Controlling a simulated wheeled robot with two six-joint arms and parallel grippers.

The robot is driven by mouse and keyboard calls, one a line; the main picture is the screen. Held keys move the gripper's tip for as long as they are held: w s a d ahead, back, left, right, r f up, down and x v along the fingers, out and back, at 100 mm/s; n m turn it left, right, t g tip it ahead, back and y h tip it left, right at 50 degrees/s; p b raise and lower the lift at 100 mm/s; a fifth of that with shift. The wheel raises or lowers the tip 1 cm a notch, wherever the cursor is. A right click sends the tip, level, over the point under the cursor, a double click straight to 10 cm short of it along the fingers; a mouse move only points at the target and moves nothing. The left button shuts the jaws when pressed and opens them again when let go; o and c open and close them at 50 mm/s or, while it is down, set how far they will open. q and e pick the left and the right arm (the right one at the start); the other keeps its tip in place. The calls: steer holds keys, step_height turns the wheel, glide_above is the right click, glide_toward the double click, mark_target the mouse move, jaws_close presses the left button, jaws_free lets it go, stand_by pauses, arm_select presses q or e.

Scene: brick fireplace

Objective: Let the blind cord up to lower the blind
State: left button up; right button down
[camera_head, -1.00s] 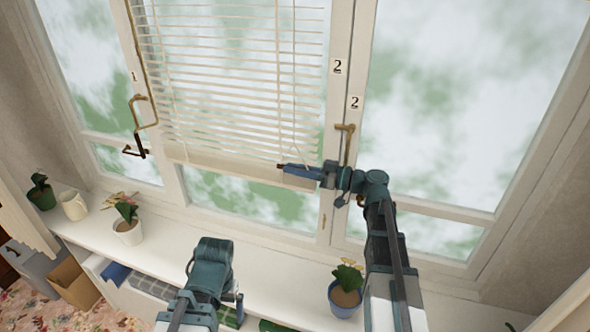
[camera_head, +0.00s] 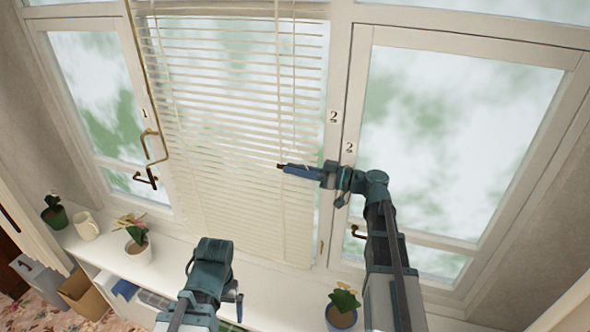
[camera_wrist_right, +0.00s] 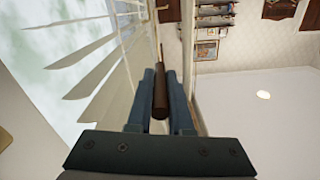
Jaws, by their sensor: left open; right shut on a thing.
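The white slatted blind (camera_head: 235,110) hangs over the middle window, with its lower end near the sill. My right gripper (camera_head: 283,167) is in front of the blind's right part. In the right wrist view, its fingers (camera_wrist_right: 160,95) are shut on the brown cord toggle (camera_wrist_right: 160,98). The toggle's tip also shows at the fingertips in the head view (camera_head: 279,166). The thin pale cord (camera_head: 294,100) runs up along the blind's right side. My left gripper (camera_head: 239,308) is low at the bottom, away from the blind; its fingers are mostly hidden behind the arm.
A white sill (camera_head: 265,283) runs below the windows. On it stand a green pot (camera_head: 57,217), a cream mug (camera_head: 87,226), a white flowerpot (camera_head: 138,250) and a blue flowerpot (camera_head: 341,318) close to my right arm. Brass handles (camera_head: 152,145) stick out left of the blind.

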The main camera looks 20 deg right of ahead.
steer(key=c, duration=0.8)
jaws_free()
steer(key=shift+c, duration=0.2)
steer(key=v, duration=1.3)
steer(key=shift+s+d, duration=0.25)
steer(key=shift+d, duration=0.1)
steer(key=s+a+f+m+g+h+b, duration=0.1)
steer(key=s+a+f+g+h+b, duration=0.25)
steer(key=a+f, duration=0.7)
steer(key=s+a+f+m+g+h+b, duration=0.15)
steer(key=a+f+g+b, duration=0.35)
steer(key=a+f, duration=0.6)
steer(key=s+a+f+m+g+h+b, duration=0.1)
steer(key=s+f+h+b, duration=0.7)
steer(key=f, duration=0.9)
steer(key=s+a+m+h, duration=0.1)
steer(key=s+a+h, duration=0.1)
steer(key=s+h, duration=0.1)
steer(key=shift+a+f+m+g, duration=0.2)
steer(key=shift+m+g, duration=0.15)
